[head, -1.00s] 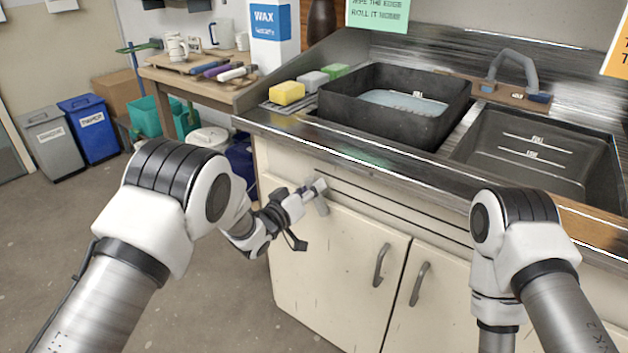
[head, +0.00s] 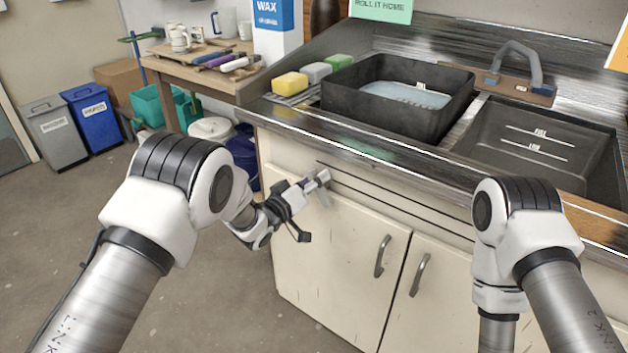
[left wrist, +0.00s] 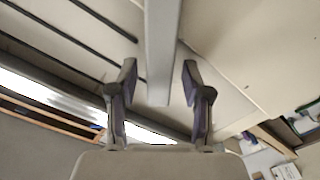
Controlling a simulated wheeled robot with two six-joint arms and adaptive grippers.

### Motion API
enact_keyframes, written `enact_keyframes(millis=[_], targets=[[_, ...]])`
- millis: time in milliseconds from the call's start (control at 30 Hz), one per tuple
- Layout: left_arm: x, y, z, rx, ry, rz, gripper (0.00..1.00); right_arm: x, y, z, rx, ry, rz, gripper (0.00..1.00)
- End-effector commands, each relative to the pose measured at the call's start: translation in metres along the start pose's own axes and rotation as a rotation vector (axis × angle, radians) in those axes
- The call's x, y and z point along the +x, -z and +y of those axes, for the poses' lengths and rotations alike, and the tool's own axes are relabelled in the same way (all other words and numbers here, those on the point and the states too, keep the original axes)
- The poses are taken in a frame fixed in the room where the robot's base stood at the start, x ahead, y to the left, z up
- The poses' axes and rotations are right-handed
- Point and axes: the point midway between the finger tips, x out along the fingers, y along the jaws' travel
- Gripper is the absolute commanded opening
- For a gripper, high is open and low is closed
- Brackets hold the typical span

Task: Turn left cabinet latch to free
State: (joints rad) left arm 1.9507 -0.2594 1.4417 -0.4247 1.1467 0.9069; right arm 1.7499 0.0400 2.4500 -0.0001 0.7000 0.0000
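The left cabinet latch is a grey bar (head: 325,197) at the upper left of the cream left cabinet door (head: 335,255), partly hidden by my gripper. In the left wrist view the bar (left wrist: 161,50) runs down from the top edge and ends between my fingers. My left gripper (head: 321,179) is at the latch's upper part. In the left wrist view its two fingers (left wrist: 159,75) are spread, one on each side of the bar, with a small gap visible on both sides. My right arm is at the right; its gripper is out of sight.
The metal counter edge (head: 370,155) runs just above the gripper. Door handles (head: 382,257) and (head: 419,275) stick out to the right. A black basin (head: 395,115) sits on the counter. A blue bin (head: 92,122) stands at the far left, with clear floor before it.

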Motion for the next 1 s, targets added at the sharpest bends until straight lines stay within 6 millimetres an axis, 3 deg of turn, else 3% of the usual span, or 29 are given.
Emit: enact_keyframes(millis=[167,267,500,700,1000], targets=[[-0.003,0.001,0.000,0.001,0.000,0.000,0.49,0.000,0.000,0.000,0.000,0.000,0.000,0.40],[-0.017,0.001,-0.001,-0.001,0.002,-0.001,0.49,0.000,0.000,0.000,0.000,0.000,0.000,0.40],[-0.077,0.000,-0.001,-0.003,0.004,0.000,0.49,0.000,0.000,0.000,0.000,0.000,0.000,0.40],[-0.114,0.000,-0.001,-0.001,0.002,0.000,0.49,0.000,0.000,0.000,0.000,0.000,0.000,0.40],[-0.120,0.000,0.000,0.000,0.000,0.000,0.49,0.000,0.000,0.000,0.000,0.000,0.000,0.40]])
